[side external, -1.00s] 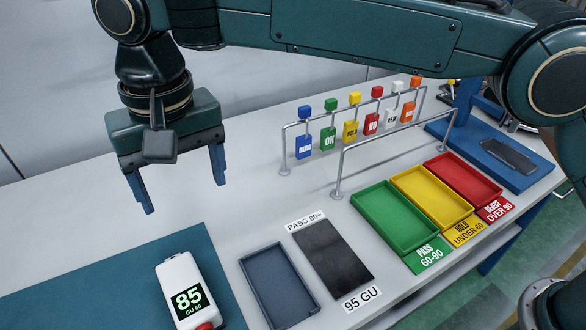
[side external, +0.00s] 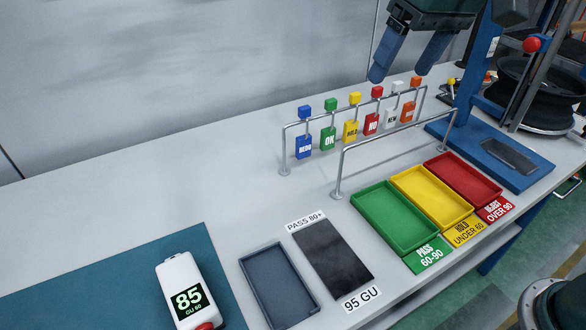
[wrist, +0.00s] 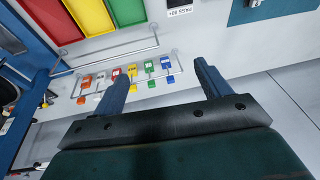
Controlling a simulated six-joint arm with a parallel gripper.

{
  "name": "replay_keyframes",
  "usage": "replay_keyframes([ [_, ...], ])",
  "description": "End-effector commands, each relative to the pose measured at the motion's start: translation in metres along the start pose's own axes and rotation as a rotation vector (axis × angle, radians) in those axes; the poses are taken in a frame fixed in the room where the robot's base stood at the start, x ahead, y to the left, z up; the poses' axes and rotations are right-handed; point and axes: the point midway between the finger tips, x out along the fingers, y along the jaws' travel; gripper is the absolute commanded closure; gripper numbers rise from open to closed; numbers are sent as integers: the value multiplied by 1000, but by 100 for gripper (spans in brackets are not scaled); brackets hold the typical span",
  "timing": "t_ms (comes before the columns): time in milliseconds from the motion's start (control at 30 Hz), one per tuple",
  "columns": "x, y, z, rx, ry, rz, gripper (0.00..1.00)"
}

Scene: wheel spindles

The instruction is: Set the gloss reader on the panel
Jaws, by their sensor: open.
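The gloss reader (side external: 190,290) is a white handheld box with a dark display reading 85 in green and a red end. It lies on the teal mat (side external: 110,285) at the lower left. A dark flat panel (side external: 333,252) lies between the labels "PASS 80+" and "95 GU". Another dark panel (side external: 510,155) lies on the blue base at the right. I cannot tell which one the task names. My gripper (side external: 402,68) is open and empty, high near the tag rail's right end, far from the reader. Its two fingers (wrist: 163,72) are spread in the wrist view.
Green (side external: 394,216), yellow (side external: 432,196) and red (side external: 463,180) trays stand right of centre. A rail (side external: 300,124) with several coloured tags stands behind them. An empty blue-grey tray (side external: 278,286) sits beside the reader. A wheel (side external: 535,95) stands at back right. The bench's back left is clear.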

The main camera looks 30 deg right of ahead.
Motion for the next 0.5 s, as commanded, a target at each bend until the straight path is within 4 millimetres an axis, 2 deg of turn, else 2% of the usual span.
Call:
replay_keyframes([
  [33, -5, 14, 10, 7, 15, 3, 24],
  [200, -12, 53, 43, 11, 62, 14, 24],
  [500, -8, 108, 112, 14, 143, 49, 24],
])
